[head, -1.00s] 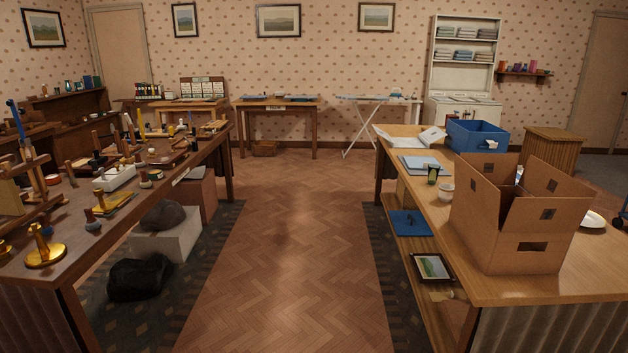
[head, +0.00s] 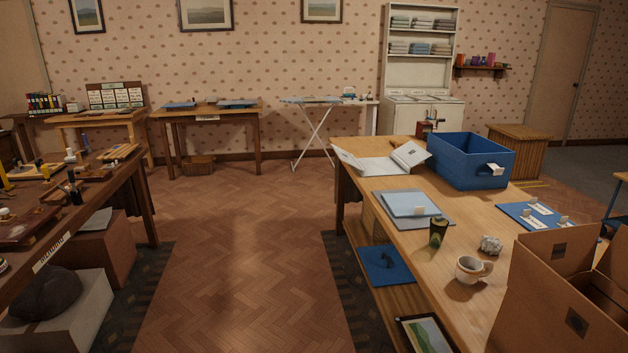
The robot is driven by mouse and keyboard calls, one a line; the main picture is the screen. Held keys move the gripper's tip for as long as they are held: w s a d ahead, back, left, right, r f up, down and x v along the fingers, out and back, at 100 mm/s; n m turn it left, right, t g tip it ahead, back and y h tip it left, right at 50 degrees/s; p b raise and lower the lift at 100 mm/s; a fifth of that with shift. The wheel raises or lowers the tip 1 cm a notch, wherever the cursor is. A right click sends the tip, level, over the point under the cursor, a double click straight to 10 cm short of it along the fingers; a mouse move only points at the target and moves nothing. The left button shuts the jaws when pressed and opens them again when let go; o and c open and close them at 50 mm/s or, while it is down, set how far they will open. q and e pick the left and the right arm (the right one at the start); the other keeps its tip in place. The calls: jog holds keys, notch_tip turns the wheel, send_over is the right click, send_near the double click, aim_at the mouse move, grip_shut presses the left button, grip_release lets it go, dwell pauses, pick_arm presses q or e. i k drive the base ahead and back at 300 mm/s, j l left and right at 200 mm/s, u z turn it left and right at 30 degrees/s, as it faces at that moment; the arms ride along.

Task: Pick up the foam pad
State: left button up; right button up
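No item is clearly marked as the foam pad. A flat light-blue pad (head: 410,204) lies on a grey sheet (head: 440,221) on the right wooden table, and it could be the foam pad. A flat dark-blue piece with a dark handle-like shape (head: 386,264) lies on the shelf below. More thin blue flat pieces (head: 238,103) lie on the far table; they are too small to tell what they are. Neither of my grippers is in the head view.
A cluttered table (head: 60,236) stands left. The wooden floor (head: 245,260) between them is clear.

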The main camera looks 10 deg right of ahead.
aim_at(402, 205)
jog(key=i+z, duration=0.2)
jog(key=i, duration=0.3)
jog(key=i+j+z, duration=0.25)
jog(key=i, duration=0.25)
jog(key=i+j+z, duration=0.2)
jog(key=i, duration=0.3)
jog(key=i+j+z, duration=0.2)
jog(key=i+j, duration=0.15)
jog(key=i, duration=0.15)
